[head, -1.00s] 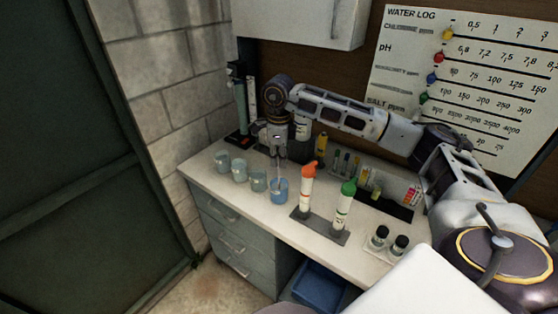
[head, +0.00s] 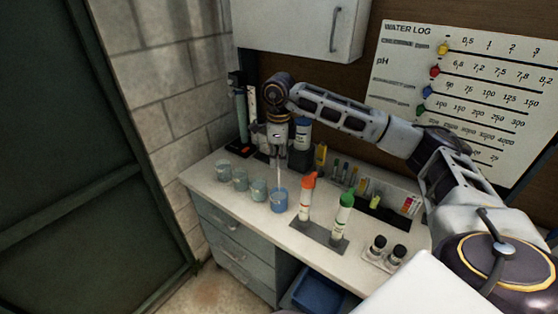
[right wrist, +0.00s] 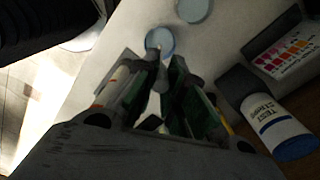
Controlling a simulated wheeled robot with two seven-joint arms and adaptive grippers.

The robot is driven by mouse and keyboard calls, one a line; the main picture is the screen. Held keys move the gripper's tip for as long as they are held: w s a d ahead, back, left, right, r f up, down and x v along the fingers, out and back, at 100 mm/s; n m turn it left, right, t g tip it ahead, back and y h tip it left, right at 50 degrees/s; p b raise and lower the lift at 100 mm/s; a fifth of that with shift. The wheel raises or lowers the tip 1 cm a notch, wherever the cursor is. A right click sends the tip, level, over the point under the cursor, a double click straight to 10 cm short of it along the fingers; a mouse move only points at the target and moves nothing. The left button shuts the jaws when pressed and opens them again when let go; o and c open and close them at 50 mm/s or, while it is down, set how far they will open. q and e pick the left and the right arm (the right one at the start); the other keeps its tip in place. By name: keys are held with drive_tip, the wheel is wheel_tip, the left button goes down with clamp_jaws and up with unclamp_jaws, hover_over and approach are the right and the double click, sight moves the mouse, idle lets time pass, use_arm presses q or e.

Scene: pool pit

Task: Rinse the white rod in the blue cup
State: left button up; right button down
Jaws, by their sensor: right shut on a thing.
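The blue cup (head: 279,203) stands on the counter at the right end of a row of cups; it also shows in the right wrist view (right wrist: 153,37). My right gripper (head: 279,160) is above it, pointing down and shut on the thin white rod (head: 279,176). The rod hangs near upright, its lower end at the cup's mouth. I cannot tell how far the tip reaches inside. In the right wrist view the gripper's fingers (right wrist: 154,92) close around the rod, with the cup beyond. My left gripper is not in view.
Several clear cups (head: 240,179) stand left of the blue cup. Orange-capped (head: 306,200) and green-capped (head: 342,217) bottles stand close on its right. Two dark-capped vials (head: 386,251) sit at the front right. A wall cabinet (head: 300,28) hangs above.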

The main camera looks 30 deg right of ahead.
drive_tip(key=shift+r+p, duration=0.5)
drive_tip(key=shift+r, duration=0.6)
drive_tip(key=shift+d, duration=0.1)
